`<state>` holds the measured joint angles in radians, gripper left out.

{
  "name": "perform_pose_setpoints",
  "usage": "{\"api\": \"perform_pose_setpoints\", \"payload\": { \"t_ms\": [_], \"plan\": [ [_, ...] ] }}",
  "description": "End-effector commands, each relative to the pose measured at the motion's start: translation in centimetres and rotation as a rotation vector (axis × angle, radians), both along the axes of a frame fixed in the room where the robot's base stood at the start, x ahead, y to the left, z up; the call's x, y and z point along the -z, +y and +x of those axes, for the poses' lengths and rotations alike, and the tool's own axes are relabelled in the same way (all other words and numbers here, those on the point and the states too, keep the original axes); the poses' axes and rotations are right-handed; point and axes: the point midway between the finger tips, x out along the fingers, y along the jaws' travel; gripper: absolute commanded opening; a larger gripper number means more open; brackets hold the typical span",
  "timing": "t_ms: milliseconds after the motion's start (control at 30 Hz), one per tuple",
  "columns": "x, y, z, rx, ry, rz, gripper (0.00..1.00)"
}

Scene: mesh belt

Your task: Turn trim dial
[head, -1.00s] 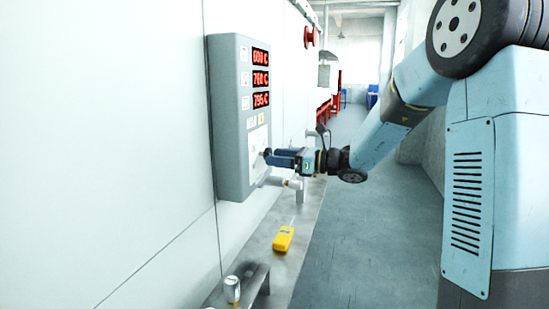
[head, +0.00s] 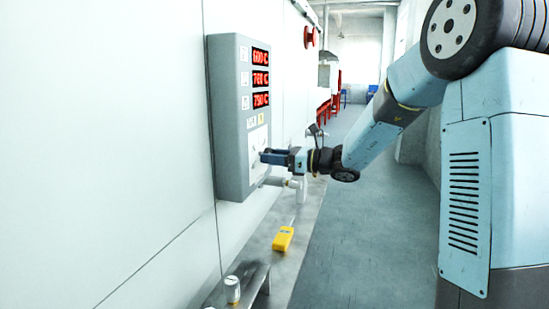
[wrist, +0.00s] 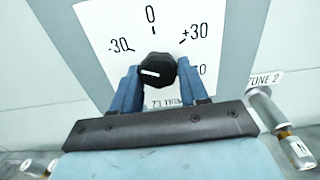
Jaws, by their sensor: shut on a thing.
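The black trim dial (wrist: 156,72) sits on a white plate (wrist: 101,32) printed 0 at the top, -30 upper left and +30 upper right. A short white bar shows on the dial's face; I cannot tell which number it marks. My gripper (wrist: 157,80) is shut on the dial, one blue finger on each side of it. In the head view my gripper (head: 263,156) reaches the lower part of the grey panel (head: 230,120), and its fingers hide the dial. The red displays (head: 261,79) are above, the lowest reading about 750 C.
A grey pipe fitting labelled ZONE 2 (wrist: 264,108) is close to the right of my gripper. A yellow handheld device (head: 283,239) lies on the metal ledge (head: 262,245) below. A small can (head: 232,289) stands at its near end. The floor to the right is open.

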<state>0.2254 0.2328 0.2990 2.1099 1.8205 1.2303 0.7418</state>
Motion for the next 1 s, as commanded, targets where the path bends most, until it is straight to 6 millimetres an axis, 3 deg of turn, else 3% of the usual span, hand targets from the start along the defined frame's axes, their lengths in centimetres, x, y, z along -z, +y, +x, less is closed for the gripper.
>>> {"api": "perform_pose_setpoints", "payload": {
  "t_ms": [133, 700, 733, 1000],
  "plan": [
    [0.02, 0.01, -0.03, -0.001, 0.000, 0.000, 0.13],
    [0.04, 0.00, -0.06, -0.001, 0.081, 0.028, 0.13],
    [0.04, 0.00, -0.06, -0.001, 0.081, 0.028, 0.47],
    [0.02, -0.01, -0.04, 0.000, 0.080, 0.029, 0.69]
  ]
}}
